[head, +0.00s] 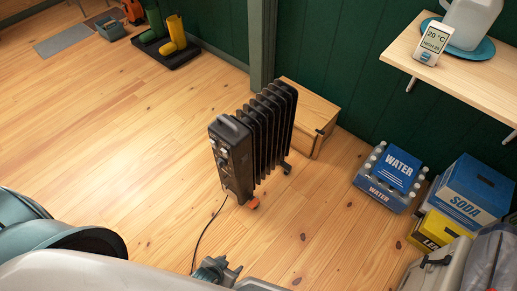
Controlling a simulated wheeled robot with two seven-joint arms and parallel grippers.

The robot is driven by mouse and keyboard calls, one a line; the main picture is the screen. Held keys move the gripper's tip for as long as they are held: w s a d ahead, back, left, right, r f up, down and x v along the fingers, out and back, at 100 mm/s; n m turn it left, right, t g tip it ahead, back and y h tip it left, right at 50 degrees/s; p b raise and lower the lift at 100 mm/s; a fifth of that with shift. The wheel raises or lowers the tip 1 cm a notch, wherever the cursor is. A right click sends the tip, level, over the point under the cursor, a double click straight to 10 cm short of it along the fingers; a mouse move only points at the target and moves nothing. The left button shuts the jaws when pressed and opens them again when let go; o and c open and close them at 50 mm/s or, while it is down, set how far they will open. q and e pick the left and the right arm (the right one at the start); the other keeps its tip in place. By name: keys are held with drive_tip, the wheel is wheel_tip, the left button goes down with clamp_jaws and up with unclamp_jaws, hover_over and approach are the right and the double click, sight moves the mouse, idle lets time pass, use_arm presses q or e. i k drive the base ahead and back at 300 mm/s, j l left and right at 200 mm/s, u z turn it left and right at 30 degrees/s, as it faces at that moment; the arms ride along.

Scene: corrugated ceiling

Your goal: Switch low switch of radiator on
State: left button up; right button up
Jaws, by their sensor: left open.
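A black oil-filled radiator (268,130) stands upright on the wooden floor near the middle of the head view. Its control panel (224,160) is on the narrow end facing me, with small pale knobs or switches. They are too small to tell which is the low switch or how it is set. My left gripper (220,267) is at the bottom edge, partly cut off. It is open and apart from the radiator, nearer to me and below it in the picture. My right gripper is not in view.
A black cord (205,232) runs over the floor from the radiator. A wooden box (313,108) stands behind it. Water bottles (385,185) and a blue soda box (474,187) are at right, below a shelf (455,70). The floor left of the radiator is clear.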

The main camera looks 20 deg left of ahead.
sight(213, 143)
drive_tip(key=u, duration=1.05)
